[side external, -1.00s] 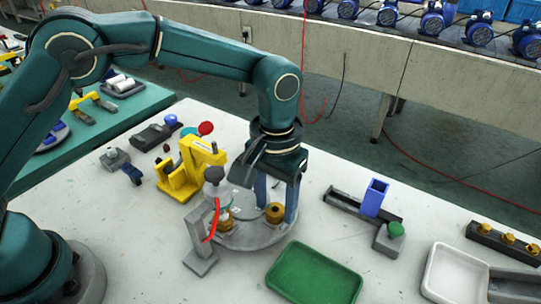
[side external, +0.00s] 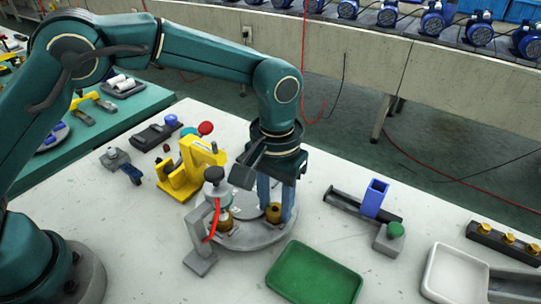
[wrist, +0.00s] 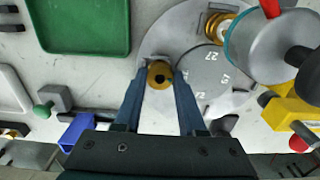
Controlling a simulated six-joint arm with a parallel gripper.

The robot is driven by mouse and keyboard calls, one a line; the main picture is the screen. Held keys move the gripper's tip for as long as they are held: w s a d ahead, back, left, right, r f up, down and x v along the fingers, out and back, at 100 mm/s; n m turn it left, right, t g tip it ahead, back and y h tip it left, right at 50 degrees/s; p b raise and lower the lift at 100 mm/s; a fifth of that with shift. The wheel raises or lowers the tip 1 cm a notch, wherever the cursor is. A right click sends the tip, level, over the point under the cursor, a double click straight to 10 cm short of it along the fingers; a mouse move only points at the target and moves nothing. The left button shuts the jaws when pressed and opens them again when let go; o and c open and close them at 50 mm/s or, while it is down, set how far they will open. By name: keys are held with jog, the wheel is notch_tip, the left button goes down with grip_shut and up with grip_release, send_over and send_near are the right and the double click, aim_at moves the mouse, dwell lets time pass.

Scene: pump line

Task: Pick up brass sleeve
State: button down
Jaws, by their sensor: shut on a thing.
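The brass sleeve (side external: 273,212) stands on the round grey turntable plate (side external: 255,238). In the wrist view my gripper (wrist: 160,82) is shut on the sleeve. The sleeve appears to be at plate level; whether it touches the plate is unclear.
A yellow fixture (side external: 190,172) and the press (side external: 203,230) with a red handle stand close left of my gripper. A green tray (side external: 313,274) lies in front, a white tray (side external: 455,275) at right. A blue square tube (side external: 375,197) stands at right.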

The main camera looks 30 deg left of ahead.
aim_at(275, 209)
jog(key=shift+r, duration=0.65)
dwell(0.3)
jog(key=shift+r, duration=2.25)
